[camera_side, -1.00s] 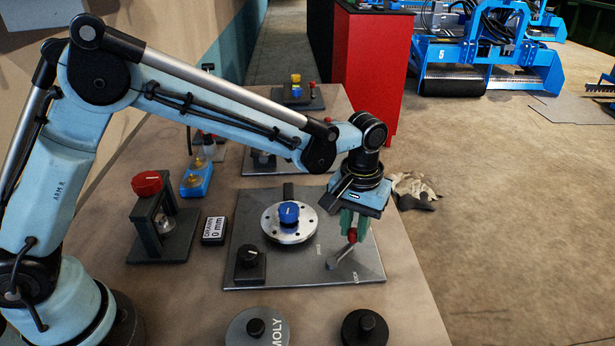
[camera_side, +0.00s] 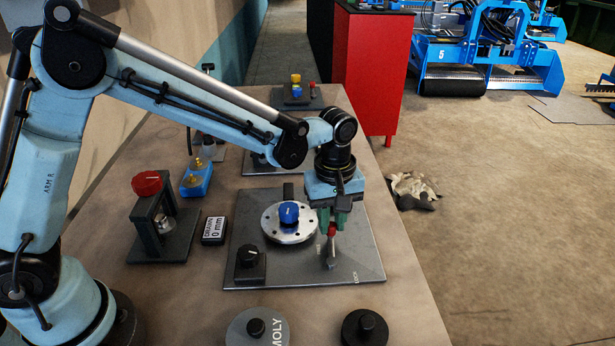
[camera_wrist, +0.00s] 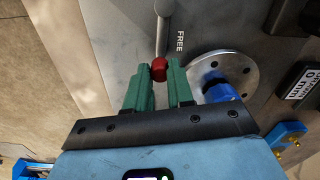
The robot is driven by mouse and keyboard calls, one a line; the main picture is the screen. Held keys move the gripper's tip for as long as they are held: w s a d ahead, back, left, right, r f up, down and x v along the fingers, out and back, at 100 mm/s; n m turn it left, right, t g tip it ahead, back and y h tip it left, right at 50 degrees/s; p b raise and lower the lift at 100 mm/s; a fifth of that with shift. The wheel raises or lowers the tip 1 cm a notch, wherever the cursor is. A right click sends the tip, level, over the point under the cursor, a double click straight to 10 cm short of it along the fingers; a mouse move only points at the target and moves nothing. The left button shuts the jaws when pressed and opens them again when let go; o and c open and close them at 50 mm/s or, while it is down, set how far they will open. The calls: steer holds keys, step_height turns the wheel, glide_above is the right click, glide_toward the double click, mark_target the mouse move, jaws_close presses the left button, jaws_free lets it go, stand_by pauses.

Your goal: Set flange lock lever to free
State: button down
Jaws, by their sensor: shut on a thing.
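The flange lock lever is a grey metal arm (camera_side: 331,252) with a red knob (camera_side: 332,230) on its end. It stands on the grey metal plate (camera_side: 367,260), to the right of the round flange (camera_side: 268,224) with its blue knob (camera_side: 289,211). My gripper (camera_side: 333,228) is shut on the red knob. In the wrist view the green fingers of my gripper (camera_wrist: 160,72) are on either side of the red knob (camera_wrist: 159,69). The lever arm (camera_wrist: 163,35) points away from the fingers, beside the word FREE (camera_wrist: 180,41). LOCK is printed near the plate's front right.
A black knob block (camera_side: 249,264) sits at the plate's left front. A stand with a red cap (camera_side: 146,183) and a "0 mm" display (camera_side: 214,230) are further left. A MOLY disc (camera_side: 240,328) and a dark knobbed disc (camera_side: 364,328) lie in front. The table's right side is clear.

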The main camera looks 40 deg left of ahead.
steer(key=shift+a, duration=0.15)
stand_by(0.4)
steer(key=c, duration=1)
jaws_free()
steer(key=shift+s, duration=0.1)
step_height(320, 180, up, 12)
steer(key=shift+r, duration=0.1)
steer(key=s+a+m+t, duration=0.2)
steer(key=s+a+m, duration=0.1)
steer(key=s+a, duration=0.1)
steer(key=s+a+f+m+t, duration=0.1)
steer(key=s+a+m+t, duration=0.1)
steer(key=s+a+m, duration=0.2)
steer(key=s+a+f+m+t, duration=0.1)
steer(key=s+a+m+t, duration=0.2)
steer(key=s+a+m, duration=0.1)
steer(key=shift+s+a, duration=0.35)
steer(key=shift+a, duration=0.15)
